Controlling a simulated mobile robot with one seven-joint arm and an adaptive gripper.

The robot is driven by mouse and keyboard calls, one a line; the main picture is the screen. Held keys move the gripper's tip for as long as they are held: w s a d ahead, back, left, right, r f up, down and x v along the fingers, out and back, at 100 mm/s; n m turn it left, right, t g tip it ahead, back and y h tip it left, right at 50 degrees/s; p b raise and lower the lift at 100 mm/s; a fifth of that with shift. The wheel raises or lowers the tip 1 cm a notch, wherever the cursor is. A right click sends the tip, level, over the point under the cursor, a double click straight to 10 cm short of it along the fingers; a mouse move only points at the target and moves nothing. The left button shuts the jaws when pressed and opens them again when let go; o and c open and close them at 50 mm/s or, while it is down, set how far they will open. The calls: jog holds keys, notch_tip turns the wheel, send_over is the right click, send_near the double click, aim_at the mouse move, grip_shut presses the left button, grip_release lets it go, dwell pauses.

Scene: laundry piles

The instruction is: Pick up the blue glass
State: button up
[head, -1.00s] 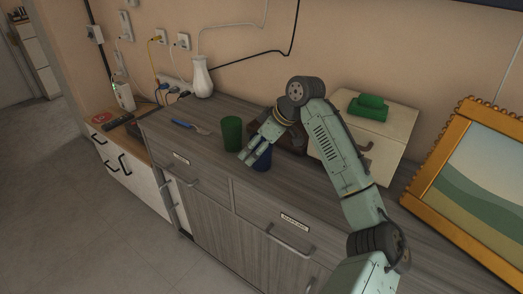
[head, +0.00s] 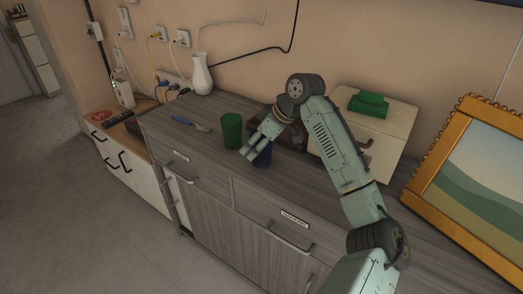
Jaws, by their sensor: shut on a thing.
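The blue glass (head: 263,157) stands on the grey wooden dresser top (head: 190,146), near its front edge. My gripper (head: 254,152) reaches down to it from the upper right and is shut on it. The fingers hide part of the glass. I cannot tell whether the glass's base touches the dresser.
A green cup (head: 232,131) stands close to the left of my gripper. A blue-handled utensil (head: 188,122) and a white vase (head: 202,75) are further left. A cream box (head: 362,137) with a green item (head: 369,103) on top and a gold-framed picture (head: 440,202) are at the right.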

jog(key=shift+c, duration=0.9)
jog(key=shift+r, duration=0.15)
